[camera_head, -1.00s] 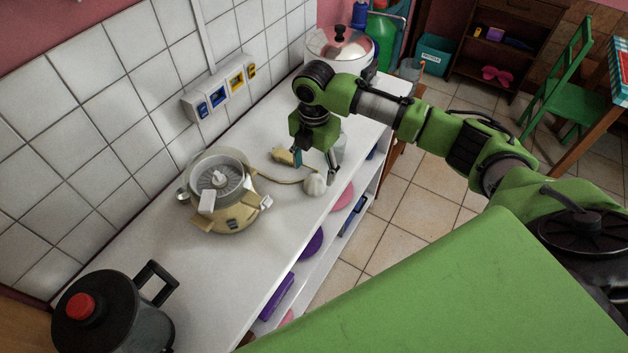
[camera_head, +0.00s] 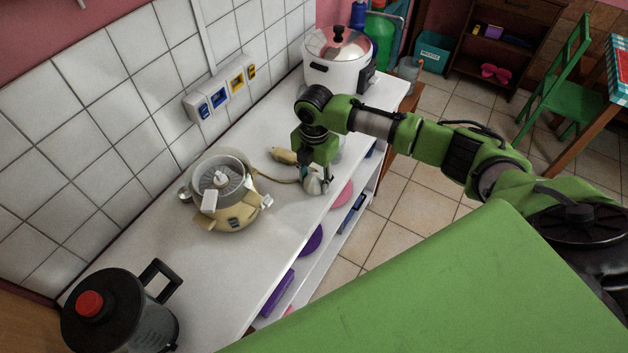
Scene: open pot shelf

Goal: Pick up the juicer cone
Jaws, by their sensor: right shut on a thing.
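The juicer cone (camera_head: 313,186) is a small whitish ribbed piece near the front edge of the white counter. My right gripper (camera_head: 315,180) reaches down from above, its fingers around the cone and shut on it. The fingers and the green wrist partly hide the cone. I cannot tell whether the cone touches the counter. The juicer base (camera_head: 233,217), cream with a clear bowl, stands to the left of the cone on the counter. My left gripper is not in view.
The counter (camera_head: 185,262) is a narrow shelf top with a tiled wall behind. A cream plug-like piece with a cord (camera_head: 284,156) lies beside the gripper. A white cooker (camera_head: 340,72) stands at the far end, a black-lidded jug (camera_head: 105,310) at the near end.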

